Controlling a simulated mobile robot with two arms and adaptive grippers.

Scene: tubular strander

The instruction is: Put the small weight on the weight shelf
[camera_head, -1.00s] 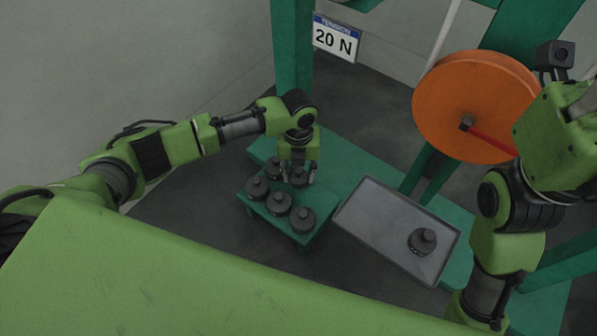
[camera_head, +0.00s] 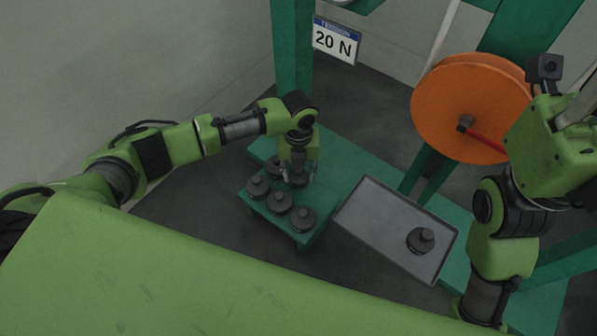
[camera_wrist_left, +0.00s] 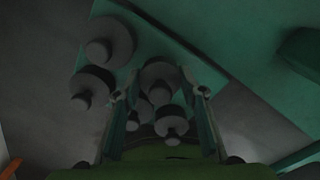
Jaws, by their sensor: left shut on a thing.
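My left gripper (camera_head: 298,178) points down over a small green shelf (camera_head: 303,243) and is shut on a small dark weight (camera_head: 299,180). Several similar dark weights, one of them at the shelf's front corner (camera_head: 302,219), stand around it on the shelf. In the left wrist view, the two fingers of my left gripper (camera_wrist_left: 160,95) show with weights between and beyond them. That view is dark, and I cannot tell whether the held weight touches the shelf. My right arm is at the right, with its gripper not clearly shown.
A grey tray (camera_head: 375,232) lies right of the shelf with one dark weight (camera_head: 421,240) in it. An orange wheel (camera_head: 470,105), a green post (camera_head: 291,70) and a "20 N" sign (camera_head: 335,41) stand behind. The tray's left part is clear.

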